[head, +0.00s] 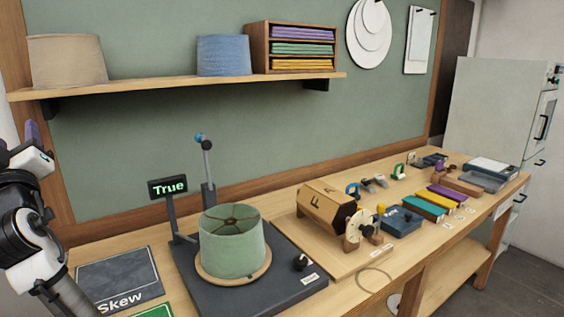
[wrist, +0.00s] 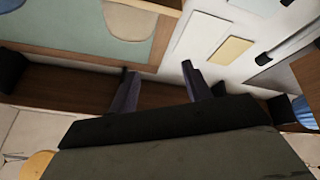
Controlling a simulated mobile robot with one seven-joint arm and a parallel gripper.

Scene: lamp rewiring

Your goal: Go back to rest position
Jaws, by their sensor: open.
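My arm shows at the left edge of the head view, drawn up beside the workbench (head: 290,205). My gripper (wrist: 158,92) shows in the wrist view with its two dark fingers spread apart and nothing between them. It touches nothing that I can see. In the head view its fingertips are not clear. A green lampshade (head: 233,243) stands upright on a round wooden disc on a dark base (head: 200,290), to the right of my arm.
A slate marked "Skew" (head: 118,280) lies at the front left. A wooden hexagonal drum (head: 322,205) and several small tools and coloured blocks fill the right side. A shelf (head: 180,86) with lampshades hangs above.

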